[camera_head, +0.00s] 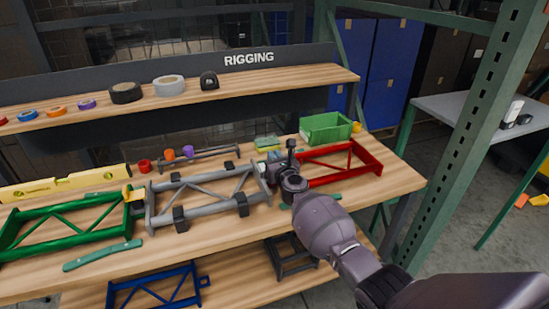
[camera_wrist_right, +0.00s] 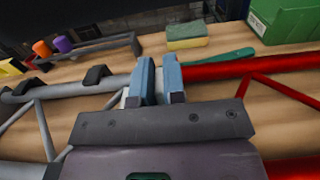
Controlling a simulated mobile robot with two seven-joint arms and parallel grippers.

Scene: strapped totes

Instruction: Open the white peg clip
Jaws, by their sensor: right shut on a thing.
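My right gripper (camera_head: 273,162) is at the gap between the right end of the grey truss (camera_head: 205,188) and the left end of the red truss (camera_head: 345,158). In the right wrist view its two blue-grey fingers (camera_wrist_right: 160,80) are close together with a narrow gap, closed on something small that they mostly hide. A small pale piece, seemingly part of the white peg clip (camera_wrist_right: 124,98), shows just left of the fingers, by the grey truss end. Whether the clip is open or shut cannot be told. My left gripper is not in view.
A green bin (camera_head: 325,129), sponge (camera_head: 267,143) and grey rack (camera_head: 197,158) stand behind. A yellow level (camera_head: 65,184) lies at left. A green metal post (camera_head: 455,145) rises at right.

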